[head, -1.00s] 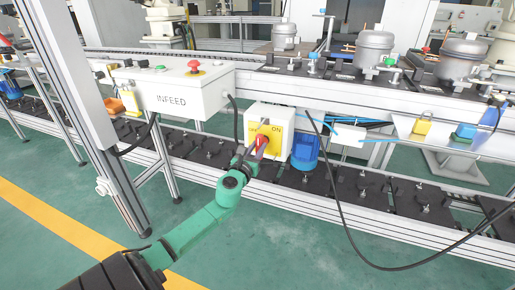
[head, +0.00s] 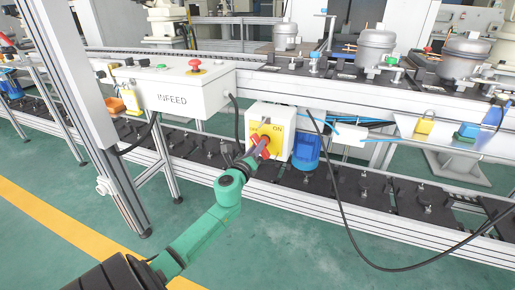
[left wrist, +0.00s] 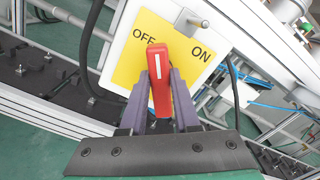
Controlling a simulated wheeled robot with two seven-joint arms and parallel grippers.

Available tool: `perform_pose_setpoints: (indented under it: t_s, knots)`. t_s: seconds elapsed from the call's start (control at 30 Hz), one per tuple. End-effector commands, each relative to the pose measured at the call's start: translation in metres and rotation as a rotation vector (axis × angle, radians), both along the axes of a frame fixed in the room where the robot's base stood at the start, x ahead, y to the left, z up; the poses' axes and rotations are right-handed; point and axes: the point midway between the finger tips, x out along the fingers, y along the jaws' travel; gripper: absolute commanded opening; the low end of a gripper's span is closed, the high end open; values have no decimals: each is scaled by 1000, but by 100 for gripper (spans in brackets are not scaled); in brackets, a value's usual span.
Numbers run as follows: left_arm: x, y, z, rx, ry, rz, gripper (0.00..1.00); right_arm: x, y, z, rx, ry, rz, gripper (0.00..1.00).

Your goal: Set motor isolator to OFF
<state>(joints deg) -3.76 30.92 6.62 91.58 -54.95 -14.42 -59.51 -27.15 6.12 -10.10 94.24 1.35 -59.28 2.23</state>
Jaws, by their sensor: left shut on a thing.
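The motor isolator (head: 284,112) is a white box with a yellow plate (head: 274,130) under the conveyor, marked ON on its right. In the left wrist view the yellow plate (left wrist: 128,68) reads OFF and ON, and the red handle (left wrist: 160,85) carries a white line. This line points between the two words, closer to OFF. My left gripper (head: 260,150) is at the front of the box. In the left wrist view its fingers (left wrist: 161,88) are shut on the handle from both sides. My right gripper is not in view.
A white INFEED box (head: 172,93) with a red button stands to the left. A blue motor (head: 306,150) sits just right of the isolator. A black cable (head: 345,220) loops in front of the conveyor at right. A yellow padlock (head: 425,125) rests on a shelf. The floor in front is clear.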

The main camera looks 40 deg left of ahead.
Motion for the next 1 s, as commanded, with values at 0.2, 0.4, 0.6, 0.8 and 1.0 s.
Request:
perform_pose_setpoints:
  t_s: [0.2,0.4,0.6,0.8,1.0]
  knots:
    - [0,1,-1,-194,-69,0,0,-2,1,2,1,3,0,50]
    - [-1,3,-2,-375,-132,0,0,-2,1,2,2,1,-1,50]
    - [-1,4,-3,-553,-195,1,0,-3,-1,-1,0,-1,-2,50]
    - [-1,4,-5,-710,-249,-1,0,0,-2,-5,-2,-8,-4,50]
    - [-1,4,-6,-829,-291,-1,0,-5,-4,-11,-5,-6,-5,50]
